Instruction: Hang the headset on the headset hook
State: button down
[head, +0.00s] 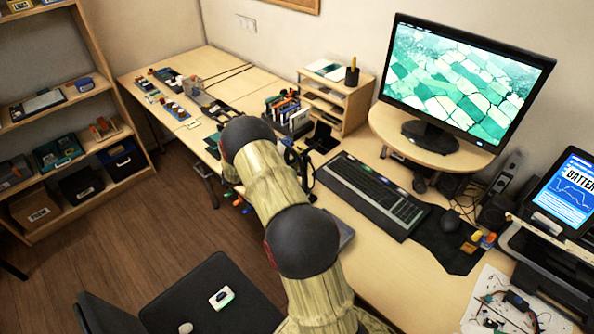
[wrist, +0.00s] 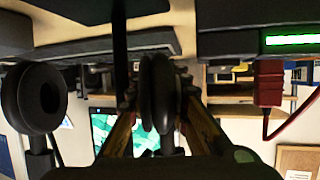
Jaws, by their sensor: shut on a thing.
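In the wrist view, which looks upside down, a black headset (wrist: 38,98) shows as a round ear cup at the left and a second padded cup in the middle. My gripper (wrist: 160,125) has one finger on each side of the middle cup and is shut on the headset. In the head view my arm links reach over the desk's front edge and largely hide the gripper and headset. I cannot pick out the headset hook with certainty; a dark upright bar crosses the top of the wrist view.
The desk carries a black keyboard (head: 372,195), a monitor (head: 465,80) on a riser, a small wooden organiser (head: 337,100) and a mouse (head: 450,220). A dark chair (head: 215,295) stands below the desk. In the wrist view a red plug (wrist: 268,85) hangs by a dark box.

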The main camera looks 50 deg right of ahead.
jog(key=c, duration=1.6)
grip_release()
jog(key=shift+o, duration=0.2)
jog(key=v, duration=1.2)
